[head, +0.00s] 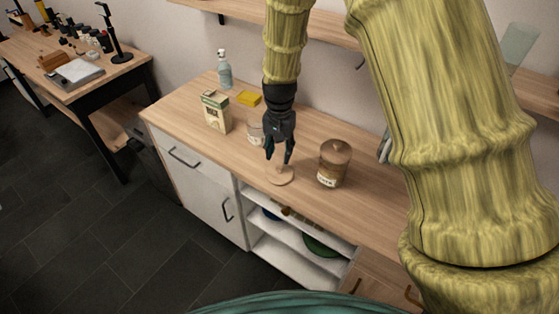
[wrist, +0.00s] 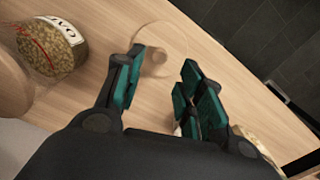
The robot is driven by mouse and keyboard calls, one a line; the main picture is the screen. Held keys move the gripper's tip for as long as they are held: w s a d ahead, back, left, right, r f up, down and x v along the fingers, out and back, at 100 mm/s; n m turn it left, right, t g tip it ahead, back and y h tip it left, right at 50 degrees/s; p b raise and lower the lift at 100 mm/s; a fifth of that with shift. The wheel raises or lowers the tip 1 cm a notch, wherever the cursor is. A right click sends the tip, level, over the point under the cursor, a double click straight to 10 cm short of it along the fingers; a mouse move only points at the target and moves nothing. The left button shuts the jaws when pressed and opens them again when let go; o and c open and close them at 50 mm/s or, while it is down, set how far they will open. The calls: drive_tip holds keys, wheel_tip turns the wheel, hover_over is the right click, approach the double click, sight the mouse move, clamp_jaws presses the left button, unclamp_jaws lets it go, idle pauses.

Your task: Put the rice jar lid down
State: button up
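The rice jar lid (head: 280,177) is a round, pale wooden disc lying flat on the wooden counter, near its front edge. In the wrist view the lid (wrist: 172,38) and its small knob lie just beyond my fingertips. My gripper (head: 278,158) points down over the lid. In the wrist view my gripper (wrist: 163,58) has its fingers apart, with a gap on each side of the knob, so it looks open and empty. A clear jar (head: 255,131), probably the rice jar, stands behind and left of my gripper, partly hidden by it.
A jar with a brown lid (head: 334,163) stands close to the right; its label reads like oats in the wrist view (wrist: 52,42). A carton (head: 215,112), a yellow-topped item (head: 249,99) and a bottle (head: 224,70) stand to the left. Open shelves lie below the counter edge.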

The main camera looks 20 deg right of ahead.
sight(279, 167)
drive_tip(key=shift+r+b, duration=0.55)
drive_tip(key=shift+r, duration=2.05)
